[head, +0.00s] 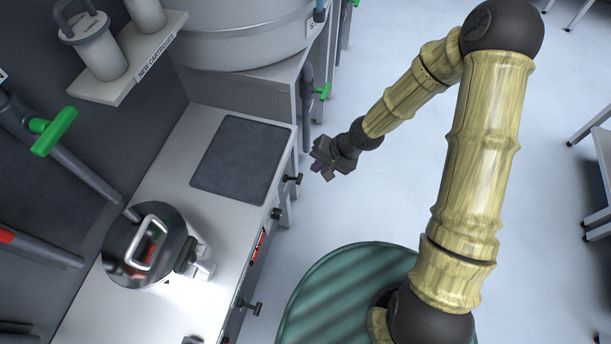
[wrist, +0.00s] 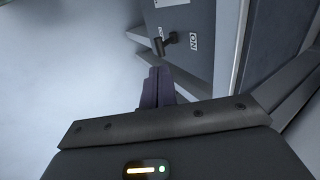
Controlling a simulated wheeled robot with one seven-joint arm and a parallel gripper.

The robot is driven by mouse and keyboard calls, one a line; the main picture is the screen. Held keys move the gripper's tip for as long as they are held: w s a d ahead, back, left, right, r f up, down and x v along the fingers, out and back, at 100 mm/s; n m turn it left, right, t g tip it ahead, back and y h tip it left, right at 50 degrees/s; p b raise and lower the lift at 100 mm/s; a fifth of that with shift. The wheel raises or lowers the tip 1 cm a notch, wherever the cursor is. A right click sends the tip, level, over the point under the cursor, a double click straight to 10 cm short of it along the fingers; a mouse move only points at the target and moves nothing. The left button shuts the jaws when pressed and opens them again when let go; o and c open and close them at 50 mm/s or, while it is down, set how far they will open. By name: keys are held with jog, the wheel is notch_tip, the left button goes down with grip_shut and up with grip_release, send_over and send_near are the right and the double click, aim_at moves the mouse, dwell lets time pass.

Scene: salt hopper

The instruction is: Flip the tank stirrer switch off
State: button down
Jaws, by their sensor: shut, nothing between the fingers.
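In the wrist view a dark lever switch (wrist: 167,43) sits on a grey panel (wrist: 197,65). An ON mark is to its right and a smaller mark is to its left. I cannot read a name for this switch. My gripper (wrist: 154,74) is shut and empty, its purple fingertips just below the lever in the picture, apparently apart from it. In the head view my gripper (head: 320,168) is right of the counter's front face, near a dark knob-like control (head: 292,179), probably the same switch.
The counter (head: 190,190) holds a dark square plate (head: 240,158) and a round lidded vessel (head: 128,265). More controls (head: 276,213) (head: 250,307) stick out from its front, beside a red label (head: 258,245). A big grey tank (head: 240,35) stands behind.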

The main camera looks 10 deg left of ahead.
aim_at(301, 178)
jog(key=b+x, duration=0.2)
jog(key=x, duration=0.5)
jog(key=shift+a+f, duration=0.15)
jog(key=shift+f, duration=0.2)
